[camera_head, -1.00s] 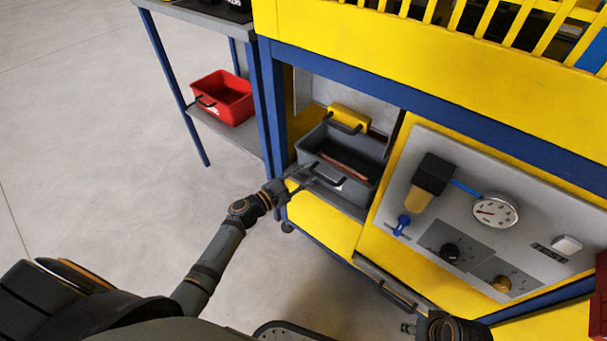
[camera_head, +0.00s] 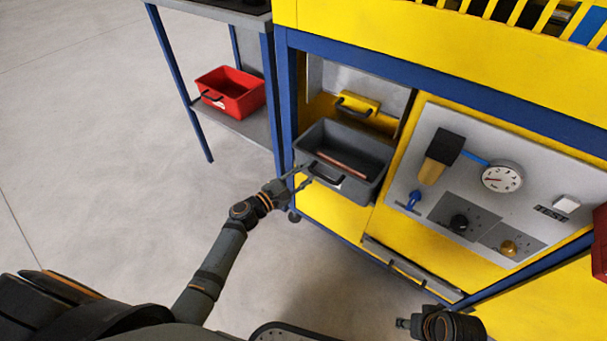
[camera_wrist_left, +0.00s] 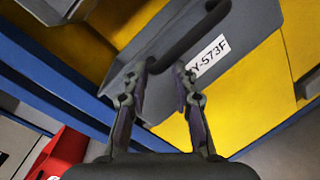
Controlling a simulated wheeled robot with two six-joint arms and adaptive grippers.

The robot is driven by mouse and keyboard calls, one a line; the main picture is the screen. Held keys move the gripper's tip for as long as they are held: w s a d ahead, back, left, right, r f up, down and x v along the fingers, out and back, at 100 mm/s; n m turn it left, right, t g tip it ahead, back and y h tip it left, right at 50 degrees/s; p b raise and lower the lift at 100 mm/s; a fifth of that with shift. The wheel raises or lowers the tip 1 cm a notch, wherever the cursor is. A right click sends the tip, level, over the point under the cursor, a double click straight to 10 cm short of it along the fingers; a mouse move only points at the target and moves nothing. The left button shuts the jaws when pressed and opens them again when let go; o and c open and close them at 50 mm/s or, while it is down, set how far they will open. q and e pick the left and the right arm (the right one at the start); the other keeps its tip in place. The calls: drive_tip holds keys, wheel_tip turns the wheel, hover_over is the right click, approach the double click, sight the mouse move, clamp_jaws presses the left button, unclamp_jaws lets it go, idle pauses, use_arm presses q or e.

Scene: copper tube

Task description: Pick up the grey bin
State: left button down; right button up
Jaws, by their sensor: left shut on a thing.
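The grey bin (camera_head: 358,188) juts out of the opening in the yellow machine, with a copper-coloured tube (camera_head: 342,164) lying inside it. My left gripper (camera_head: 306,178) is at the left end of the bin's dark front handle (camera_head: 327,174). In the left wrist view, my left gripper (camera_wrist_left: 163,66) is shut on the end of this handle (camera_wrist_left: 195,38), close to the bin's labelled front wall (camera_wrist_left: 240,32). My right gripper (camera_head: 404,323) is low on the right, apart from the bin; its fingers are too small to judge.
A yellow bin (camera_head: 357,104) sits behind the grey one in the opening. A red bin (camera_head: 232,103) stands on a lower shelf to the left. A panel with a gauge (camera_head: 502,178) and knobs is right of the opening. Clear floor lies to the left.

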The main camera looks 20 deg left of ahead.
use_arm(q)
drive_tip(key=c, duration=1)
unclamp_jaws()
drive_tip(key=v, duration=1.2)
drive_tip(key=shift+d+f, duration=0.1)
drive_tip(key=shift+c, duration=0.4)
